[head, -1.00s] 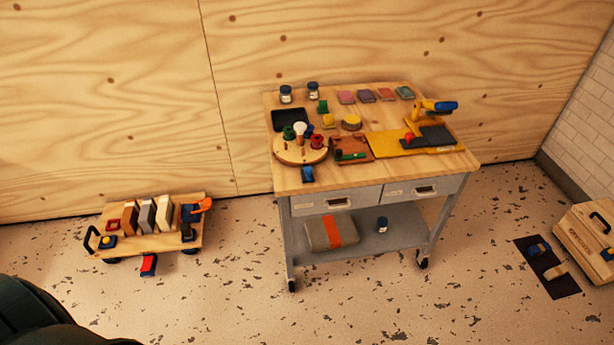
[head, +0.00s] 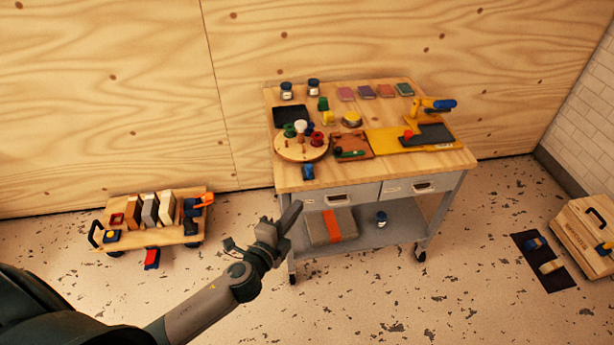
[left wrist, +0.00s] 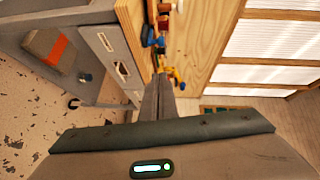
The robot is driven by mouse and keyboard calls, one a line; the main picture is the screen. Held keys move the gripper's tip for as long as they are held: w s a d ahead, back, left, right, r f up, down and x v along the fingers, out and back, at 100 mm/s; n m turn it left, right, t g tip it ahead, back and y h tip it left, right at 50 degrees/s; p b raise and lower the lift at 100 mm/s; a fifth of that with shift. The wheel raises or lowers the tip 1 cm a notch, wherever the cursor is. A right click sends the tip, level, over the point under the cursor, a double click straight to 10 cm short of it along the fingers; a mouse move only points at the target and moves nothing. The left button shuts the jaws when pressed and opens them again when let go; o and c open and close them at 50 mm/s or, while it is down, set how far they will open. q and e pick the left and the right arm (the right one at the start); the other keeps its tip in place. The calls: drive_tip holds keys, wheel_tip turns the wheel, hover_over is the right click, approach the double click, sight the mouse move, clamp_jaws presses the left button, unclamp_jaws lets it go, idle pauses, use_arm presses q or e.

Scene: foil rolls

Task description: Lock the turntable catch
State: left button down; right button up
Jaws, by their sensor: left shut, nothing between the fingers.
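The round wooden turntable (head: 300,147) sits at the left front of the cart's top, with several coloured foil rolls standing on it. A small blue catch (head: 308,172) is at the cart's front edge, just in front of the turntable; whether it is locked is too small to tell. My left gripper (head: 293,212) is shut and empty, in front of the cart and below the tabletop's front left edge in the head view. Its closed fingers (left wrist: 158,98) point towards the tabletop edge in the left wrist view. My right gripper is not in view.
The wheeled cart (head: 385,176) has two drawers and a lower shelf with a grey bundle (head: 331,226). A black tray, a yellow press board (head: 385,142) and pads crowd its top. A low trolley (head: 150,238) stands left, a wooden box (head: 585,235) right.

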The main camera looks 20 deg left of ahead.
sight(308, 168)
use_arm(q)
drive_tip(key=shift+r, duration=0.4)
drive_tip(key=shift+w, duration=0.15)
